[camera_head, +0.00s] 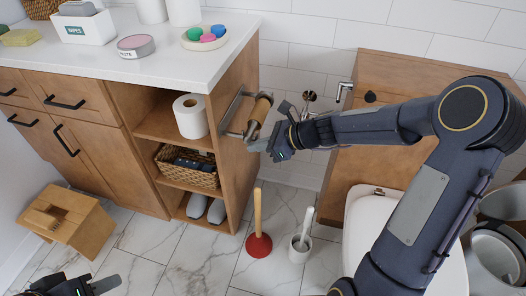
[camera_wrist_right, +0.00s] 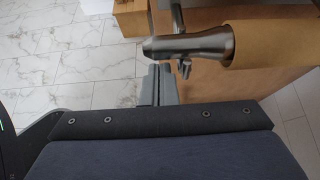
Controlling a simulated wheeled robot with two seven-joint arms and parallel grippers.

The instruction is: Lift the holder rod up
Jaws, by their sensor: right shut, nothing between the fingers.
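The holder rod is metal, and its bare tapered end (camera_wrist_right: 190,46) shows in the right wrist view. A brown cardboard tube (camera_wrist_right: 272,42) is around the rod; it also shows in the head view (camera_head: 260,108). The metal holder frame (camera_head: 233,112) is fixed to the cabinet's side. My right gripper (camera_head: 257,146) is shut and empty just below the rod. In the right wrist view its fingers (camera_wrist_right: 157,84) are together under the rod's end; I cannot tell whether they touch it. My left gripper (camera_head: 104,286) is low at the bottom left, partly cut off.
A wooden cabinet (camera_head: 110,160) has open shelves with a white paper roll (camera_head: 190,116) and a wicker basket (camera_head: 187,170). A red plunger (camera_head: 259,245) and a toilet brush (camera_head: 300,247) stand on the floor. The toilet (camera_head: 372,205) is right, partly behind my right arm.

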